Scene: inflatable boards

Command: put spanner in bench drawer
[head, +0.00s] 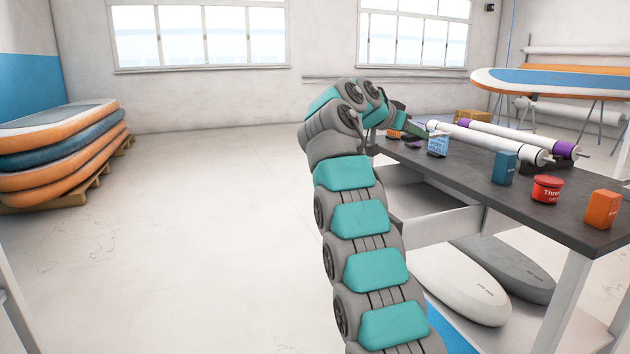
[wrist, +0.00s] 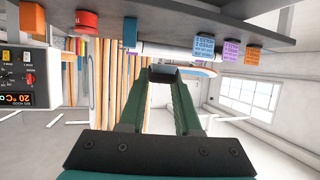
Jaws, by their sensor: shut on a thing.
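My gripper (head: 420,132) is at the far left end of the workbench, at about the height of its top, with its green fingers pointing right. In the wrist view my gripper (wrist: 163,85) has its fingers closed towards each other on a small dark thing (wrist: 163,74) at the tips. This appears to be the spanner, but its full shape is hidden. The bench drawer (head: 436,224) is pulled out below the bench top, on the left side. My arm hides part of it, and its inside is only partly visible.
The dark bench top (head: 480,178) holds white rolls (head: 500,140), a blue box (head: 506,167), a red tin (head: 547,189), an orange box (head: 602,208) and a light blue box (head: 438,145). Boards (head: 460,285) lie on the lower shelf. Floor to the left is clear.

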